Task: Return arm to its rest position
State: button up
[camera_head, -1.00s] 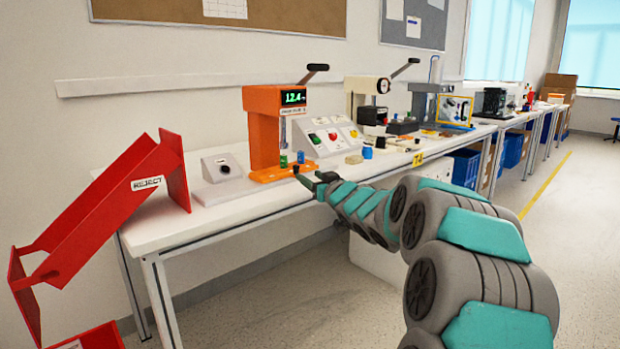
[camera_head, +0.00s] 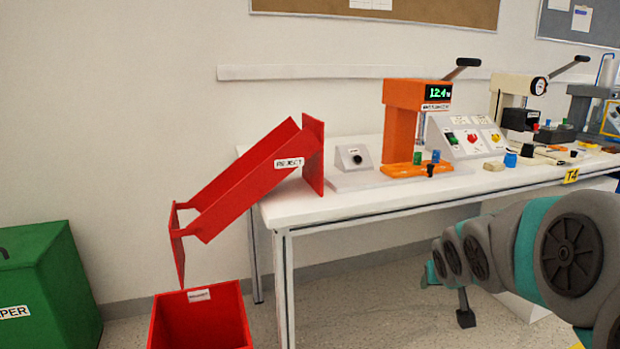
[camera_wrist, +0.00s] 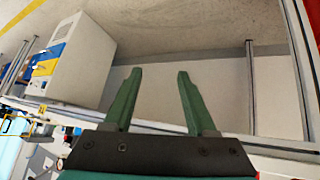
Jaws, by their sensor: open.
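My arm reaches in from the right of the head view, low in front of the bench. The tip of my gripper is not clearly seen there. In the wrist view my gripper (camera_wrist: 155,85) shows two green fingers spread apart, with nothing between them. Past the fingertips are the floor and a pale wall or panel. The small grey box with a black rotary knob (camera_head: 356,158) sits on the bench top, left of the orange press (camera_head: 403,130). My arm is apart from both.
The white bench (camera_head: 310,210) runs along the wall, its front edge behind my arm. A red reject chute (camera_head: 240,190) leans at its left end above a red bin (camera_head: 200,320). A green bin (camera_head: 45,285) stands far left. A white cabinet (camera_wrist: 80,65) shows in the wrist view.

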jog(key=s+a+f+g, duration=0.2)
jog(key=s+a+g, duration=0.1)
jog(key=s, duration=0.8)
jog(key=s+a+f+n+g+y, duration=0.1)
jog(key=s+a+f+g, duration=0.2)
jog(key=s, duration=0.8)
jog(key=s+a+f+g+y, duration=0.1)
jog(key=s+a+f+g, duration=0.2)
jog(key=s, duration=0.9)
jog(key=a, duration=0.2)
jog(key=shift+a+g, duration=0.3)
jog(key=shift+a, duration=0.1)
